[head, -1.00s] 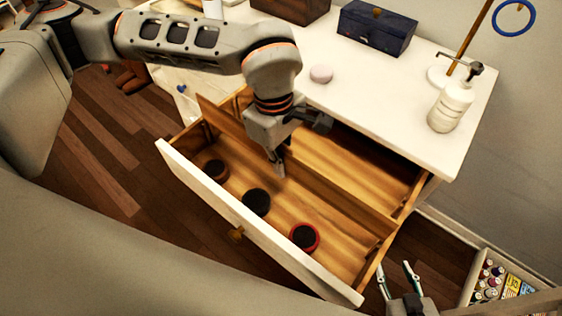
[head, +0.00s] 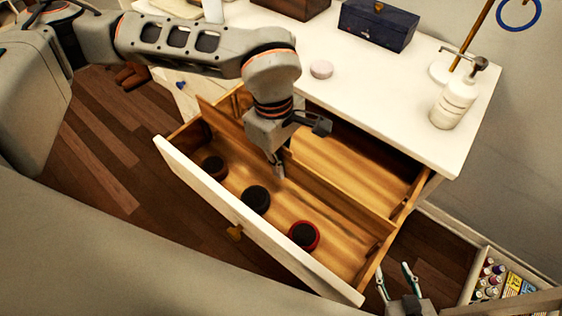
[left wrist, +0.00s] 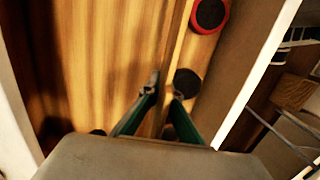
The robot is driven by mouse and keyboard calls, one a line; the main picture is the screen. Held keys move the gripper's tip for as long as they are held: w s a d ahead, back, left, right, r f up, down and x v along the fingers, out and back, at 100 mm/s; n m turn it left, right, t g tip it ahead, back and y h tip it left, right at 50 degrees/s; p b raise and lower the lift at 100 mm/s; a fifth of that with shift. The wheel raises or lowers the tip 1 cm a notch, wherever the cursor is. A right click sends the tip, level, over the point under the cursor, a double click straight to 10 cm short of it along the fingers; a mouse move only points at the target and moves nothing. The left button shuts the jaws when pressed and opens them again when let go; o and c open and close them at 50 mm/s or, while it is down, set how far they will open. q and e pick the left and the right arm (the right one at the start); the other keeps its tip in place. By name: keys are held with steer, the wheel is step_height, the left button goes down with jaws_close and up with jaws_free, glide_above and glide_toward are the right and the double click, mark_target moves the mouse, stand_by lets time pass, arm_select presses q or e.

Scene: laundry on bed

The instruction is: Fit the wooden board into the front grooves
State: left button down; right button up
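A long wooden board (head: 345,193) stands on edge lengthwise in the open drawer (head: 190,177). My left gripper (head: 279,170) points down at the middle of the board. In the left wrist view its fingers (left wrist: 164,92) are close together, one on each side of the board's top edge. My right gripper (head: 396,272) is open and empty, outside the drawer at the lower right.
Three round dark-topped jars, one of them red (head: 304,236), stand in the front compartment. The white dresser top (head: 400,105) holds a blue box (head: 377,27), a pink round item (head: 321,69) and a pump bottle (head: 454,102). A crate of bottles (head: 495,282) stands at lower right.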

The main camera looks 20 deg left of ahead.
arm_select(q)
steer(key=b, duration=0.2)
glide_above(282, 191)
steer(key=shift+a+f, duration=0.15)
steer(key=shift+f, duration=2.65)
arm_select(e)
steer(key=shift+s+f+g, duration=0.15)
steer(key=shift+s+f, duration=0.3)
steer(key=shift+f, duration=0.4)
steer(key=shift+s+f+g, duration=0.15)
steer(key=shift+s+f, duration=0.25)
steer(key=shift+f, duration=0.45)
arm_select(q)
steer(key=shift+f+b, duration=0.4)
steer(key=shift+f, duration=1)
arm_select(e)
steer(key=shift+f, duration=0.2)
arm_select(q)
steer(key=c, duration=2.2)
jaws_free()
